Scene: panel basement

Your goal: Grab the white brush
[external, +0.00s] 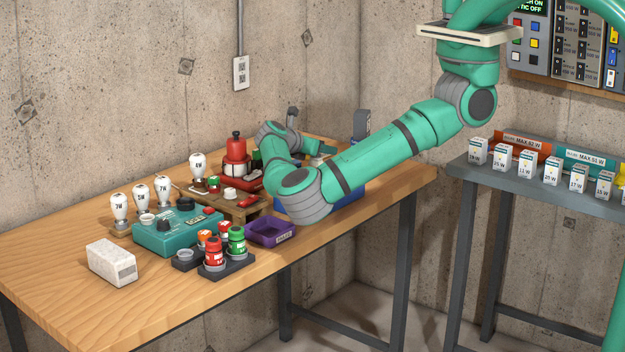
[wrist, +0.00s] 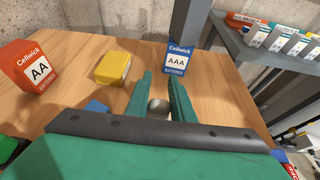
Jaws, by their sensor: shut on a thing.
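No brush shows clearly elsewhere. In the external view, my arm reaches over the back right of the wooden table, and its links hide most of my gripper and what it holds.
A red AA box (wrist: 38,68), a yellow block (wrist: 113,68) and a blue AAA box (wrist: 176,60) stand beyond my fingers. Bulbs, a teal device (external: 178,232), a purple tray (external: 270,232) and a white block (external: 112,262) occupy the table. Its front left is clear.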

